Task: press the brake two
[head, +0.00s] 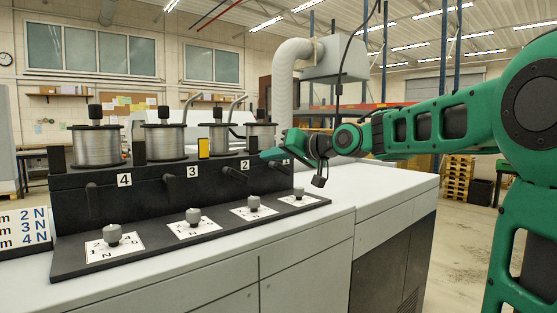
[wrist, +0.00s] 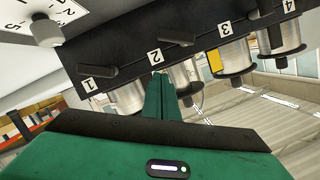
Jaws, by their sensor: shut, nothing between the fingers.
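The black panel (head: 130,205) carries white labels and a black lever beside each. The brake two lever (head: 234,173) is just left of the label 2 (head: 244,164) in the head view. In the wrist view, which is turned over, the lever (wrist: 178,41) lies right of the label 2 (wrist: 155,57). My gripper (head: 270,154) is shut and empty, its green tips close to the panel's upper edge between labels 2 and 1. In the wrist view the tips (wrist: 158,78) point at the label 2, short of the lever. Whether they touch the panel is unclear.
Metal wire spools (head: 161,142) stand along the panel's top, near my gripper's path. A yellow tag (head: 203,148) sits near label 3. Grey knobs on white dial plates (head: 194,215) line the front ledge. The white machine top (head: 370,185) to the right is clear.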

